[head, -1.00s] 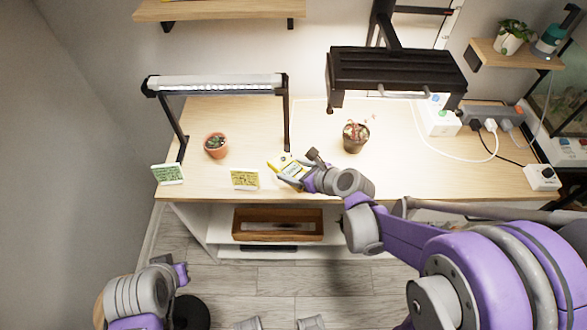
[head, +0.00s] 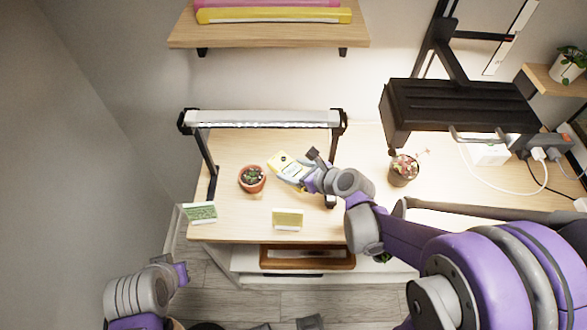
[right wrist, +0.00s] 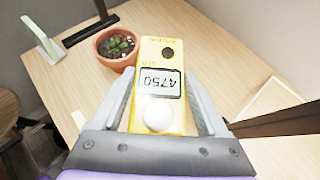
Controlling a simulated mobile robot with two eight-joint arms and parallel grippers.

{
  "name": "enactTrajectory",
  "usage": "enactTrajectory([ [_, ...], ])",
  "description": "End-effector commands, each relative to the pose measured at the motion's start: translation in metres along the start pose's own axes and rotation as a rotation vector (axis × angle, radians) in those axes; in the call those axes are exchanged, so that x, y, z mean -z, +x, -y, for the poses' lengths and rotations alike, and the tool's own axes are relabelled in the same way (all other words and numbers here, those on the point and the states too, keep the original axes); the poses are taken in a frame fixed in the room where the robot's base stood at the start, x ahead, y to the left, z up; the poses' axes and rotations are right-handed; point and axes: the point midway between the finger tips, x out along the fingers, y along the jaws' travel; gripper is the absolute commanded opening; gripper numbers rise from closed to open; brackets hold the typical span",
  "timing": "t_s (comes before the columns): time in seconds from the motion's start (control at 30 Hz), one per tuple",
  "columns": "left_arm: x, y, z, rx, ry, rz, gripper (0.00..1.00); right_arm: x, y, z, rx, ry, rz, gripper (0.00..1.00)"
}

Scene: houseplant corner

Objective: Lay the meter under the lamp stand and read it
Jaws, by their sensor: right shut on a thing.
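The yellow meter (head: 285,163) is held in my right gripper (head: 306,177), under the lit bar of the left lamp stand (head: 262,118). A small succulent in a terracotta pot (head: 252,180) stands left of the meter, also under the lamp stand. My left gripper (head: 180,273) hangs low at the left, away from the table; its fingers are too unclear to judge.
Two small cards, one green (head: 201,212) and one yellow-green (head: 288,219), stand along the table's front edge. A potted red plant (head: 404,170) stands right, near a black lamp (head: 459,108). A white cable and power strip (head: 543,145) lie farther right.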

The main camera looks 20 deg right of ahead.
Motion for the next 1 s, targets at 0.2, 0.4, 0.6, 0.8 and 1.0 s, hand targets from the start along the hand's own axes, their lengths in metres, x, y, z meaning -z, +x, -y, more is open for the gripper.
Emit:
enactTrajectory([
  [0.2, -0.002, 0.002, 0.0, 0.0, 0.0, 0.002, 0.0, 0.003, 0.002, 0.0, 0.0, 0.0, 0.0, 0.02],
  [0.4, -0.01, 0.01, 0.0, 0.0, 0.0, 0.008, 0.0, 0.014, 0.009, 0.0, -0.001, 0.001, -0.001, 0.02],
  [0.6, -0.022, 0.024, 0.0, 0.0, 0.0, 0.017, 0.0, 0.033, 0.021, -0.001, -0.001, 0.002, -0.002, 0.02],
  [0.8, -0.033, 0.036, 0.0, 0.0, 0.0, 0.024, 0.0, 0.05, 0.033, -0.001, -0.001, 0.002, -0.001, 0.02],
  [1.0, -0.037, 0.041, 0.0, 0.0, 0.0, 0.026, 0.0, 0.057, 0.038, 0.0, 0.0, 0.001, 0.0, 0.02],
])
